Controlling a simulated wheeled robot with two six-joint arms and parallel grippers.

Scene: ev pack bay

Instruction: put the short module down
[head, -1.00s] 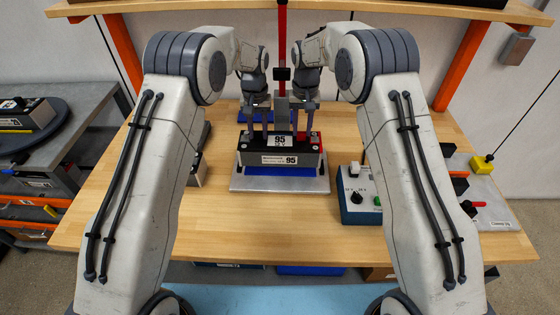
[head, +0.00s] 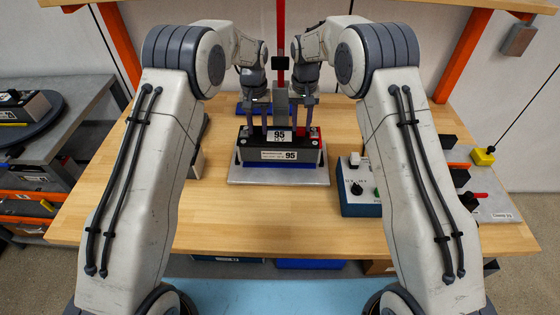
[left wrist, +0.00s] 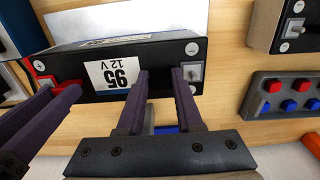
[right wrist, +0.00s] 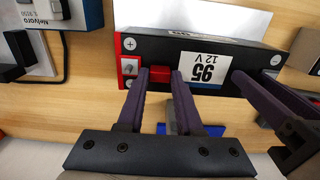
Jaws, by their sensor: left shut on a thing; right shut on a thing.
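The short module (head: 281,152) is a dark block with a white 95 label, a red right end and a grey left end. It is level over a grey metal plate (head: 236,177), with a narrow blue strip between them; I cannot tell whether it rests there. My left gripper (head: 256,128) is shut on its left part, and my right gripper (head: 304,128) on its right part, both from above. The module's top with its 12 V label shows in the left wrist view (left wrist: 150,70) and the right wrist view (right wrist: 155,50). The exact grip contact is hard to see.
A blue control box (head: 361,205) with knobs stands close to the right of the plate. Another dark module (head: 199,158) is at the left, partly behind my left arm. A red post rises behind. A board with a yellow block (head: 484,156) lies far right. The front wood is clear.

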